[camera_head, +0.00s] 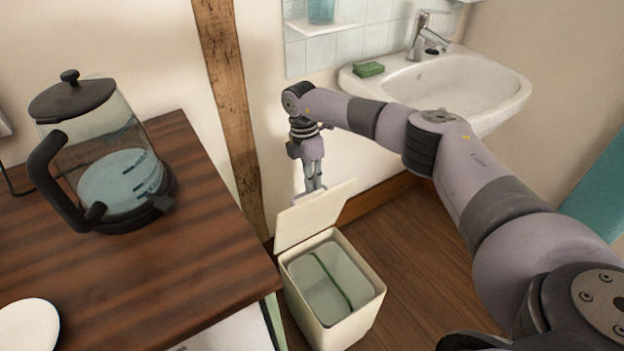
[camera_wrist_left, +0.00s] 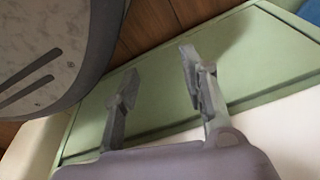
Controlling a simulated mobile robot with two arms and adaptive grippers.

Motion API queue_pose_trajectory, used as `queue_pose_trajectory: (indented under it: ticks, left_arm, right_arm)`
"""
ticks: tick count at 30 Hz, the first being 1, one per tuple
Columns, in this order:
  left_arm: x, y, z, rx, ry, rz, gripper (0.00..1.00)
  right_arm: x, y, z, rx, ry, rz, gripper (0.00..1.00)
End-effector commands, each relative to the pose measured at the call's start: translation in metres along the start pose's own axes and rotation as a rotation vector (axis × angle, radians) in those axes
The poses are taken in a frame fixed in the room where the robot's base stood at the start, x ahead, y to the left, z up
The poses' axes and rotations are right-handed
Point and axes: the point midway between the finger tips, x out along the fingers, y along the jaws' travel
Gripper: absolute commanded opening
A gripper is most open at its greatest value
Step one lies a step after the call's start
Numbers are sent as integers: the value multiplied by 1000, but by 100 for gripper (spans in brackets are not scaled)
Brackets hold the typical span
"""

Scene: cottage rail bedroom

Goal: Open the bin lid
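The cream bin (camera_head: 358,318) stands on the floor, right of the wooden cabinet. Its lid (camera_head: 316,216) is raised and leans up at the bin's back edge, so the opening shows. Inside is a pale interior with a dark green stripe. My right gripper (camera_head: 313,186) hangs pointing down at the upper edge of the lid, partly behind it. Its fingertips are small and close together; I cannot tell whether they touch the lid. My left gripper (camera_wrist_left: 158,76) shows in the left wrist view with its fingers apart and nothing between them.
A glass kettle (camera_head: 115,165) and a white plate (camera_head: 28,325) stand on the wooden cabinet top (camera_head: 190,240) at left. A sink (camera_head: 460,85) with a green soap (camera_head: 369,69) is behind my right arm. A green panel (camera_wrist_left: 245,55) lies beyond my left fingers.

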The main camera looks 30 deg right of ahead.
Motion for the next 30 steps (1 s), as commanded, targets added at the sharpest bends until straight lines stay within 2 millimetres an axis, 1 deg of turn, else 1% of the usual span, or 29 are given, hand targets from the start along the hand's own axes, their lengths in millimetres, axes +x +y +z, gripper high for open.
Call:
queue_pose_trajectory:
  ticks: [1,9,10,12,21,30]
  left_arm:
    - [3,0,1,0,0,0,40]
    - [3,0,1,0,-1,0,40]
    - [3,0,1,1,-1,0,40]
    - [3,0,1,1,-1,0,40]
    - [3,0,1,0,-1,0,40]
    - [2,0,-1,-1,3,0,40]
  right_arm:
    - [19,-3,-5,-2,3,-18,0]
    - [19,-4,-6,-2,5,-18,0]
    - [19,-4,-6,-2,5,-18,4]
    - [19,-4,-6,-3,5,-18,9]
    - [19,-4,-6,-6,4,-18,28]
    - [18,-3,-6,-8,3,-17,28]
